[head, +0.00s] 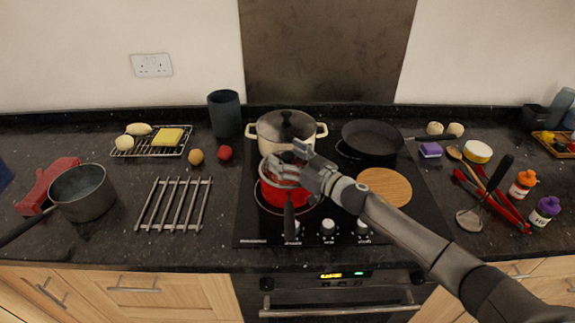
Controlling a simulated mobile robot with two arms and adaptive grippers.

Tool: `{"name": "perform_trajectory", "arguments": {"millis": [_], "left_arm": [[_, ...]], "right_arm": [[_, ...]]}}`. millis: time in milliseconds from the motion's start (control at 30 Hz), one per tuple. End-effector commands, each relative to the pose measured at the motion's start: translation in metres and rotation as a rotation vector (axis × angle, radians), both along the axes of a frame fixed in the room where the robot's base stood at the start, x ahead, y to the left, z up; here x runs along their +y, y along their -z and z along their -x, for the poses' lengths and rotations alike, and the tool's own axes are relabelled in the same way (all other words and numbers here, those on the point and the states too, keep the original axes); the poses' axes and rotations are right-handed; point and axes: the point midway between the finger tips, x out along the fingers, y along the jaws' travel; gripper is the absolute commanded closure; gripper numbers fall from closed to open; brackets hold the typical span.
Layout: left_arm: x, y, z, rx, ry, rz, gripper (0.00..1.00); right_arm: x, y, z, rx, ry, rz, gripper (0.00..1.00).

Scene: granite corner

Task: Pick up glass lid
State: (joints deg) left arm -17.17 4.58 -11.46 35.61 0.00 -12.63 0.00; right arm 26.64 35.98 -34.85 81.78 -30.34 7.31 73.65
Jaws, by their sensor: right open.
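A glass lid (271,128) with a dark knob lies on the cream two-handled pot (262,148) at the back left of the hob. My right gripper (287,154) is open, with its fingers pointing left, in front of the cream pot and over the back part of a red saucepan (288,194). The gripper partly hides the saucepan's top, so I cannot tell whether that pan is covered. My left gripper is not in view.
A black frying pan (372,138) is right of the cream pot, with a round wooden board (390,186) in front of it. A grey pot (85,195), metal trivet (174,204) and wire rack (128,151) are left. Utensils and bottles crowd the right.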

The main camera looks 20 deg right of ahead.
Motion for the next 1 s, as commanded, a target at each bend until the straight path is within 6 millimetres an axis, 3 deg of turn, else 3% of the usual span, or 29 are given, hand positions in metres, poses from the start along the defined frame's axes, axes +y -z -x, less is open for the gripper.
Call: {"name": "perform_trajectory", "arguments": {"millis": [200, 733, 1000], "left_arm": [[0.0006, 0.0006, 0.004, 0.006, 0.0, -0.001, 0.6], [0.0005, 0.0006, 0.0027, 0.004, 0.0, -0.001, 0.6], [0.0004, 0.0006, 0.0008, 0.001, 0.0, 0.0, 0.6]], "right_arm": [[0.0, 0.0003, -0.0001, 0.0, 0.0, 0.0, 0.28], [-0.0001, 0.0029, 0.0006, 0.004, 0.0, 0.001, 0.96], [0.0, 0.0036, 0.0009, 0.006, 0.0, 0.003, 0.97]]}}
